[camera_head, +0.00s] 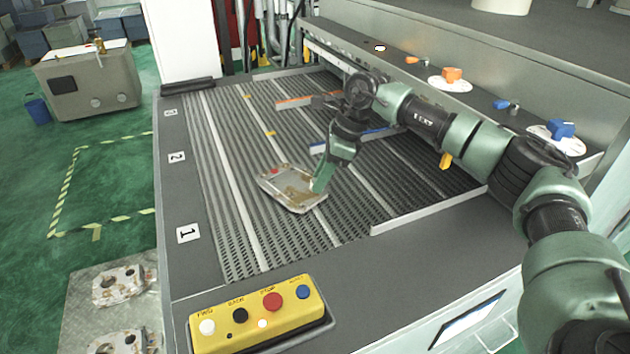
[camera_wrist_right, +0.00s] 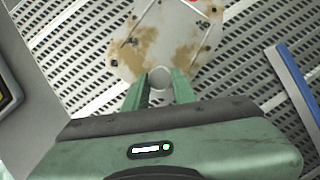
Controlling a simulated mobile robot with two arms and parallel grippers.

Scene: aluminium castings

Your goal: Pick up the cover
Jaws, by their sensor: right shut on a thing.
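The cover (camera_head: 290,187) is a flat, pale metal casting with brown stains and a small red mark. It is over the slatted conveyor, near its middle lane. My right gripper (camera_head: 322,180) is at the cover's right edge, shut on it. In the right wrist view, the two green fingers (camera_wrist_right: 160,90) close on the near edge of the stained cover (camera_wrist_right: 165,40), at a round grey boss. I cannot tell whether the cover is lifted clear of the conveyor. My left gripper is not in view.
The conveyor (camera_head: 235,190) has lanes marked 1, 2 and 3. A yellow button box (camera_head: 258,318) sits at its front edge. Blue (camera_head: 372,137) and orange (camera_head: 300,101) guide bars lie beyond the cover. Other castings (camera_head: 118,284) rest on a plate at lower left.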

